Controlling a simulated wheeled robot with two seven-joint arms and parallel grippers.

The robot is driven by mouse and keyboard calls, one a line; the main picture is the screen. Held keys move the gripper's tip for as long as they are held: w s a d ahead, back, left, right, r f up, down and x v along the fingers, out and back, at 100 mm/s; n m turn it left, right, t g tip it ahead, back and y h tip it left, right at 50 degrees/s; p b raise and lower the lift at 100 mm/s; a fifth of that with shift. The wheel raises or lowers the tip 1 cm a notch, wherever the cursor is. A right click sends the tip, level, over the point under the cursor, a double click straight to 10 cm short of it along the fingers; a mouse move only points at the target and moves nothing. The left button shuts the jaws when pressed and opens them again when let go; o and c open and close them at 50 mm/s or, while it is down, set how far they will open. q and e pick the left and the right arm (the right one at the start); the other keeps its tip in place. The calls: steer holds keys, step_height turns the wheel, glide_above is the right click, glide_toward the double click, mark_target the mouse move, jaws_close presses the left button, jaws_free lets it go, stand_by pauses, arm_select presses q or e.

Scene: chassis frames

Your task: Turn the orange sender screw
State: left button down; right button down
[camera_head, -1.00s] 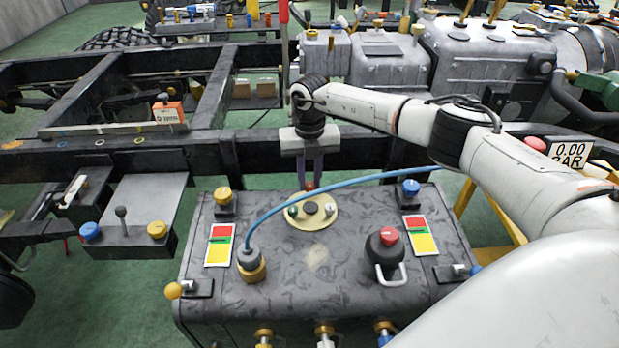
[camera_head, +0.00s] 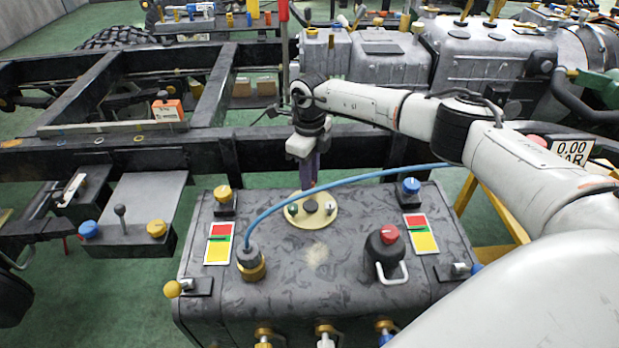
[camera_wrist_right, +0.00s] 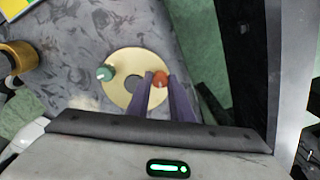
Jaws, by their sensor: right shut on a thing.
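The orange sender screw (camera_wrist_right: 159,79) stands on a round cream disc (camera_wrist_right: 117,91) in the right wrist view. My right gripper (camera_wrist_right: 160,78) has its two purple fingers around the screw and is shut on it. In the head view the right gripper (camera_head: 308,186) reaches down to the far edge of the cream disc (camera_head: 318,221), and its fingers hide the orange screw. A green screw (camera_wrist_right: 105,73) sits on the same disc, beside a dark round centre (camera_wrist_right: 135,84). My left gripper is not in view.
The disc is on a dark grey tank (camera_head: 340,275). A blue hose (camera_head: 350,183) arches close in front of the gripper to a fitting on the tank. A red-topped knob (camera_head: 389,234) stands at right. A black chassis rail (camera_head: 270,150) runs behind.

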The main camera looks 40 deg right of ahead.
steer(key=shift+n, duration=1.6)
steer(key=c, duration=1.6)
jaws_free()
steer(key=shift+o, duration=0.2)
step_height(320, 180, up, 10)
steer(key=shift+r+p, duration=0.2)
steer(key=shift+p, duration=0.1)
